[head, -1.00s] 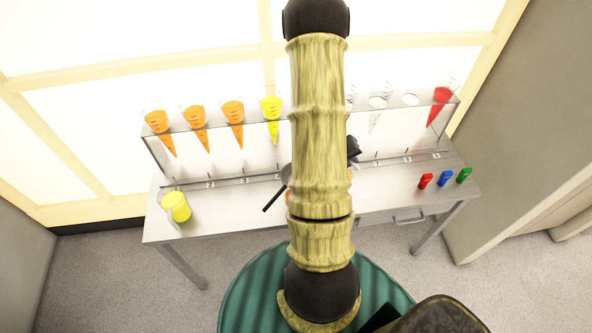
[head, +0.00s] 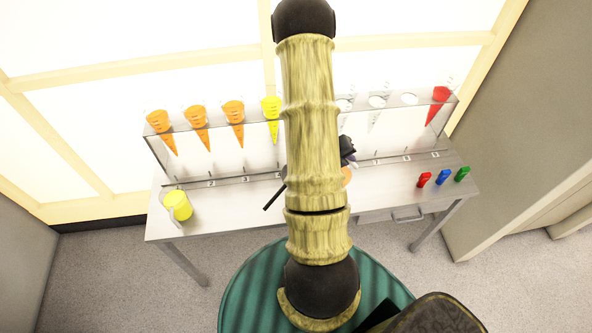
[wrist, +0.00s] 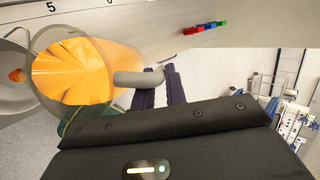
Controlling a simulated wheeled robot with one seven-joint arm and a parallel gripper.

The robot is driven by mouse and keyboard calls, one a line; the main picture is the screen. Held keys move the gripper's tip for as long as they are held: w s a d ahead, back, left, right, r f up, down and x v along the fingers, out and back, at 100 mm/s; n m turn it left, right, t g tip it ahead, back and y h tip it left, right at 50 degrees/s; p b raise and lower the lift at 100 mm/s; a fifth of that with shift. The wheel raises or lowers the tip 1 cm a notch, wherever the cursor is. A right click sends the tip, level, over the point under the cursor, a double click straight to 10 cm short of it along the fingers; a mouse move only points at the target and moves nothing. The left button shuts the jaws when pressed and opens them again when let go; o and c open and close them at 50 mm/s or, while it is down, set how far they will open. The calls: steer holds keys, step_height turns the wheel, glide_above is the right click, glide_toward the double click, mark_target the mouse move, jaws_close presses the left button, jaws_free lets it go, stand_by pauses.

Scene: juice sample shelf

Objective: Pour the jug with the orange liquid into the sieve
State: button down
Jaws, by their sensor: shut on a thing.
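The jug with orange liquid (wrist: 72,70) is clear-walled and strongly tilted in the wrist view, with its mouth toward the left. My gripper (wrist: 168,84) is shut on its grey handle. In the head view my arm hides most of the jug; a bit of orange (head: 347,177) shows right of the arm. The sieve (wrist: 14,108) is a grey round bowl at the left edge of the wrist view, beside the jug's mouth, with a small orange patch inside. In the head view only its dark handle (head: 274,199) shows clearly, left of my arm.
A clear rack (head: 220,123) on the table (head: 235,215) holds several cones, some orange, one yellow, one red, others clear. A yellow jug (head: 179,205) stands at the left. Red (head: 424,179), blue (head: 442,176) and green (head: 462,173) small objects lie at the right.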

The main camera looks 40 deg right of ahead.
steer(key=shift+w+a+r+g+h+p, duration=0.15)
steer(key=shift+w+a+g+h+p, duration=0.4)
steer(key=shift+p, duration=0.5)
stand_by(1.9)
steer(key=shift+w+d, duration=0.1)
steer(key=shift+w, duration=0.1)
steer(key=shift+a, duration=0.2)
steer(key=shift+s+d, duration=0.15)
steer(key=shift+s, duration=0.2)
steer(key=shift+s+d, duration=0.15)
steer(key=shift+d, duration=0.05)
steer(key=shift+w, duration=0.2)
